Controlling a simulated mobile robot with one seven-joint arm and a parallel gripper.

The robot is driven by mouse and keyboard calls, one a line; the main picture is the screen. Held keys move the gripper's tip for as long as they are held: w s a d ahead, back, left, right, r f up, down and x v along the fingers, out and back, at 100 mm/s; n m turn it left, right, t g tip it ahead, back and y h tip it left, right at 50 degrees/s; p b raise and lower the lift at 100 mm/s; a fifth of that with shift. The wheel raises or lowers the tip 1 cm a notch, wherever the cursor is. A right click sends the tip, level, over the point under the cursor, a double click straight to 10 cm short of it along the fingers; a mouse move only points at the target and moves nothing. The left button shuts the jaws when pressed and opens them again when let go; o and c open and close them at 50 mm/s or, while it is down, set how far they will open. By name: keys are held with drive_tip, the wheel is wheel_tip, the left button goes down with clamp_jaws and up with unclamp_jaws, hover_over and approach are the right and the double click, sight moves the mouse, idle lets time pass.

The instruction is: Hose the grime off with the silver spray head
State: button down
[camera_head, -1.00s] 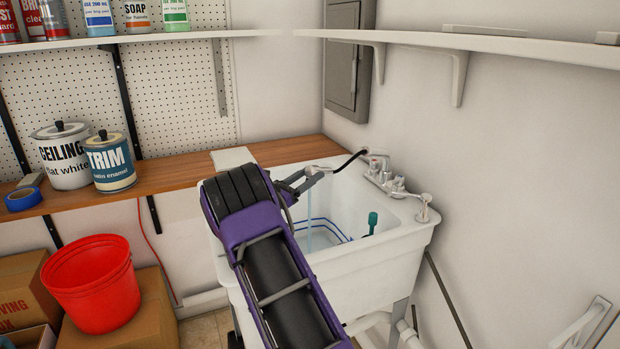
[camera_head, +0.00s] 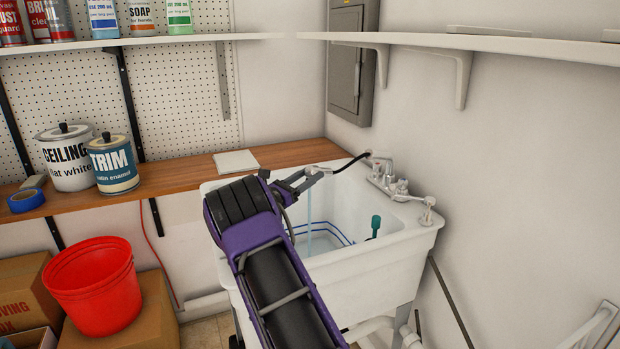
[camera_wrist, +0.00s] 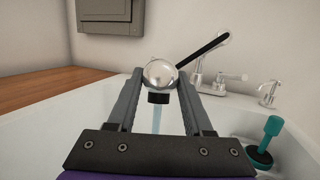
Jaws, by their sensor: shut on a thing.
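My gripper (camera_head: 297,181) is shut on the silver spray head (camera_head: 316,170), held above the basin of the white utility sink (camera_head: 372,270). In the wrist view the spray head (camera_wrist: 160,74) is a shiny ball between my two fingers, with a dark nozzle pointing down. A pale blue stream of water (camera_wrist: 157,116) falls from it into the basin. A black hose (camera_wrist: 203,48) runs from the spray head toward the faucet (camera_head: 386,178). I cannot make out grime; my arm and gripper hide part of the basin.
A teal-handled plunger or brush (camera_head: 375,226) stands in the sink's right side. A soap pump (camera_head: 427,211) is on the right rim. The wooden counter (camera_head: 180,177) holds paint cans (camera_head: 112,163). A red bucket (camera_head: 95,288) sits on boxes at left.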

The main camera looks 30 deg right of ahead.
drive_tip(key=shift+w+b, duration=0.3)
drive_tip(key=shift+w, duration=0.5)
idle(0.9)
